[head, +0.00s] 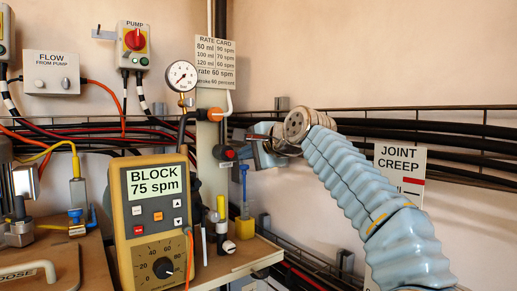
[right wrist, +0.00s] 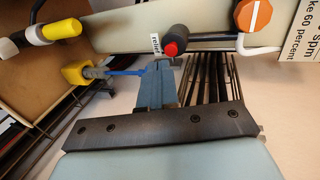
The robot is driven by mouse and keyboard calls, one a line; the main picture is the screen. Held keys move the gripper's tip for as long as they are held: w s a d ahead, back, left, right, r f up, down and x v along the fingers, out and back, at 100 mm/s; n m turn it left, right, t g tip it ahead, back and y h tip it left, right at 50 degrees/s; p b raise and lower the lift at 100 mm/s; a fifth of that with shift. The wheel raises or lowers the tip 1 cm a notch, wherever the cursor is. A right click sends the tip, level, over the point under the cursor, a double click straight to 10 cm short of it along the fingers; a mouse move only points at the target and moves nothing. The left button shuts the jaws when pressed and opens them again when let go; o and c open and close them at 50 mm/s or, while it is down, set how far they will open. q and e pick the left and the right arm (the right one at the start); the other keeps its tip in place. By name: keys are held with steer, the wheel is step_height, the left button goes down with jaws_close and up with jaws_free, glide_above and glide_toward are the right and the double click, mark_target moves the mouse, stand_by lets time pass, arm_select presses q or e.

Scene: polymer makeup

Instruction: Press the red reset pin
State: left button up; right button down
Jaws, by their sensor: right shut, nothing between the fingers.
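The red pin (head: 230,154) is the round end of a short black cylinder on the pale upright post (head: 206,140). In the right wrist view the red pin (right wrist: 171,49) shows beside a small "relief" tag (right wrist: 155,43). My right gripper (head: 256,150) is shut and empty, just right of the pin in the head view, with a small gap. In the right wrist view its closed blue-grey fingers (right wrist: 157,72) end just below the pin in the picture; contact is not seen. My left gripper is not in view.
A yellow controller (head: 152,215) reading "BLOCK 75 spm" stands front left. An orange knob (head: 213,114) sits above the pin. A blue-stemmed yellow part (head: 245,226) stands below my right gripper. Dark hoses (head: 440,132) run along the wall behind my right arm.

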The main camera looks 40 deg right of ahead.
mark_target(229, 155)
steer(key=shift+w+r+p+x, duration=0.1)
steer(key=shift+r+p+x, duration=0.1)
steer(key=shift+x, duration=0.7)
steer(key=shift+w+r+p+x, duration=0.1)
steer(key=shift+r+p+x, duration=0.1)
steer(key=shift+x, duration=0.7)
steer(key=shift+r+p+x, duration=0.2)
steer(key=shift+x, duration=0.7)
